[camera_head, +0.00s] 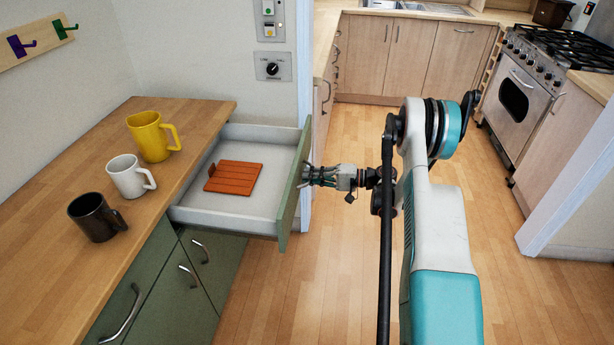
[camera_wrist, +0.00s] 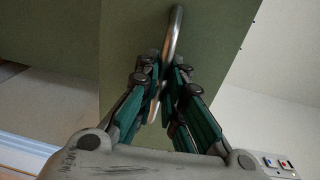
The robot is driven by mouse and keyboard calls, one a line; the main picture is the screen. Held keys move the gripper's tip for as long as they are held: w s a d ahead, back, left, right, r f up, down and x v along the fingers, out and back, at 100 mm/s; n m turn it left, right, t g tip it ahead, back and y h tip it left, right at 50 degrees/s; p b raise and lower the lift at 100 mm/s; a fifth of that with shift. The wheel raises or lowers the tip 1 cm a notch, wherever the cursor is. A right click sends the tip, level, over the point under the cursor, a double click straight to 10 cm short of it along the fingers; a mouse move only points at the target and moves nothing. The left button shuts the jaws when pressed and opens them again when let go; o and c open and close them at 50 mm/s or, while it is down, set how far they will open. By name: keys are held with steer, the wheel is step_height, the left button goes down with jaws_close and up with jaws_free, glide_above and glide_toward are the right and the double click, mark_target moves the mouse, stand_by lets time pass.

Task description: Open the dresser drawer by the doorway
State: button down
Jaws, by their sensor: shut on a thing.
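The dresser drawer (camera_head: 228,218) is pulled well out from under the wooden top, and its inside shows. An orange-brown slatted wooden piece (camera_head: 234,178) lies in it. The green drawer front (camera_head: 294,190) faces my arm. My gripper (camera_head: 308,176) is at the outer face of that front. In the wrist view my gripper (camera_wrist: 166,95) is shut on the curved metal drawer handle (camera_wrist: 175,38), with a finger on each side of it. In the head view the handle is hidden behind the front and my fingers.
A black mug (camera_head: 92,218), a white mug (camera_head: 128,177) and a yellow mug (camera_head: 150,138) stand on the dresser top (camera_head: 60,245). The door frame (camera_head: 305,70) is just behind the drawer. Wooden floor (camera_head: 310,290) is clear around my arm. A range cooker (camera_head: 520,95) stands far right.

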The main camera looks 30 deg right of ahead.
steer(key=c, duration=1.7)
jaws_free()
steer(key=v, duration=1.2)
steer(key=shift+r, duration=0.1)
